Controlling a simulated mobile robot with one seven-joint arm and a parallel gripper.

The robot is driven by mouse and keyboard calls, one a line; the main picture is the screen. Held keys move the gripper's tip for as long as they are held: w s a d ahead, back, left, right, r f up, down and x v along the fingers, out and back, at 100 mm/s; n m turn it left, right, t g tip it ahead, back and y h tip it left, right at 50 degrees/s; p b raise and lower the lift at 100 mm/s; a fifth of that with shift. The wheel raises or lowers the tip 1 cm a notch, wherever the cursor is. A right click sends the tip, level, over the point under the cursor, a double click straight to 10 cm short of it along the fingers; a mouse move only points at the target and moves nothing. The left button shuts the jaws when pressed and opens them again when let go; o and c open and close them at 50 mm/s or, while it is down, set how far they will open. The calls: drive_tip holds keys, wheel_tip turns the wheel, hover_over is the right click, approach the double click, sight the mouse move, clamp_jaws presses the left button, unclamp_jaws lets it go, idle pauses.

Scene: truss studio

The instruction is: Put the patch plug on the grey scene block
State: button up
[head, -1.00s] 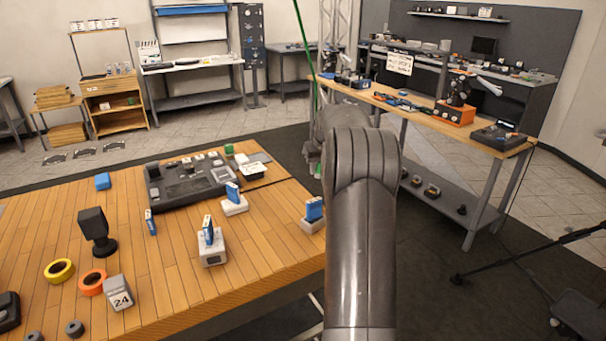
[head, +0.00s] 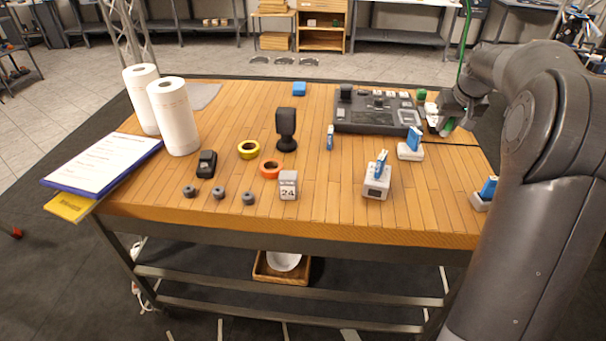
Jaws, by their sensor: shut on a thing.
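My gripper (head: 452,118) is at the right, over the table's far right part, partly hidden by my own arm. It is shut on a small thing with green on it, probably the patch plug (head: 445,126). A thin green line, perhaps its cable, runs upward from near the gripper. The grey scene block (head: 288,186), a small block marked 24, stands upright near the front middle of the wooden table (head: 330,222). Its top is bare. The gripper is well to the right of and behind it, apart from it.
A black mixing console (head: 378,124) lies at the back right. Pale blocks with blue pieces (head: 377,184) stand at the right. Orange (head: 271,169) and yellow tape rolls (head: 248,150), a black stand (head: 286,130) and small grey knobs surround the block. Paper rolls (head: 175,117) stand left.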

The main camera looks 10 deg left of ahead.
drive_tip(key=s+a+r+n, duration=0.1)
drive_tip(key=s+a, duration=0.1)
drive_tip(key=a, duration=0.5)
drive_tip(key=s+a+r+n, duration=0.1)
drive_tip(key=s+a, duration=0.1)
drive_tip(key=a, duration=0.5)
drive_tip(key=n+y, duration=0.2)
drive_tip(key=n, duration=0.1)
hover_over(286, 171)
drive_tip(key=s+d, duration=0.1)
drive_tip(key=s, duration=0.1)
drive_tip(key=f, duration=0.5)
drive_tip(key=shift+w+d, duration=0.1)
drive_tip(key=shift+w, duration=0.1)
drive_tip(key=shift+a+f+g, duration=0.25)
drive_tip(key=shift+f+g, duration=0.05)
drive_tip(key=shift+f, duration=1.95)
drive_tip(key=o, duration=1)
drive_tip(key=shift+f, duration=0.1)
